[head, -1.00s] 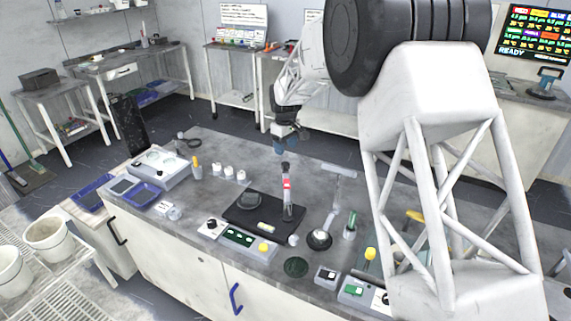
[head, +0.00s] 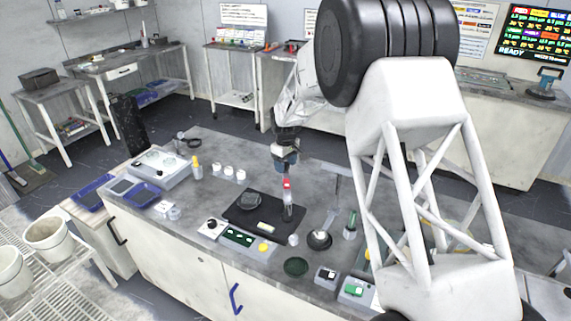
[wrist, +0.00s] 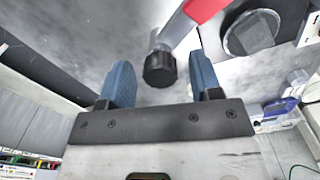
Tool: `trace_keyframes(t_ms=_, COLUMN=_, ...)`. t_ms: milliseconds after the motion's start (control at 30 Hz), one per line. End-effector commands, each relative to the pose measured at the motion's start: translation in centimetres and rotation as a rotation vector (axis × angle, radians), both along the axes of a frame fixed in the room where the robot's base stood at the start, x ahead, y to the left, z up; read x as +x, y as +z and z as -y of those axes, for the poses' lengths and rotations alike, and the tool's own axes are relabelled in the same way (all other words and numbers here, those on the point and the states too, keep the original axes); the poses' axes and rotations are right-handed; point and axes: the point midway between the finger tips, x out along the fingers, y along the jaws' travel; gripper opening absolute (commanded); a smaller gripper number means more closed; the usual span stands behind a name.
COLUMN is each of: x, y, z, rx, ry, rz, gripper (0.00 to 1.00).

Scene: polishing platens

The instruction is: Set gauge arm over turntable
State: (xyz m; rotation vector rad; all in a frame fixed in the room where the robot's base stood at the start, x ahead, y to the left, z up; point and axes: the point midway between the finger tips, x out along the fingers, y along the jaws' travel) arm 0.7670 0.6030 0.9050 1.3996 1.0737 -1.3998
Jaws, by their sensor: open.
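The gauge arm (head: 287,185) is a grey bar with a red band, beside the turntable on a black base plate. In the wrist view its red part (wrist: 203,9) runs to the upper right from a grey end with a black knob (wrist: 160,70). My gripper (head: 286,166) is low over the far end of this arm. Its two blue fingers are open, and the knob shows between them with gaps on both sides. The turntable (head: 250,200) is a dark disc left of the arm; it also shows in the wrist view (wrist: 252,34).
Control boxes with a yellow button (head: 263,247) line the bench front.

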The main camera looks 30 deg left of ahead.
Motion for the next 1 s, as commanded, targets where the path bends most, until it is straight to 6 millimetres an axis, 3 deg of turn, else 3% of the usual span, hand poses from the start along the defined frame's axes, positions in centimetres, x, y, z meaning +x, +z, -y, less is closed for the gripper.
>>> trace_keyframes(t_ms=200, x=0.0, y=0.03, z=0.0, rx=0.0, ry=0.0, rz=0.0, gripper=0.55)
trace_keyframes(t_ms=567, x=0.01, y=0.05, z=-0.01, rx=0.0, ry=0.0, rz=0.0, gripper=0.0)
trace_keyframes(t_ms=1000, x=-0.3, y=0.14, z=-0.6, rx=0.001, ry=0.044, rz=0.001, gripper=0.0)
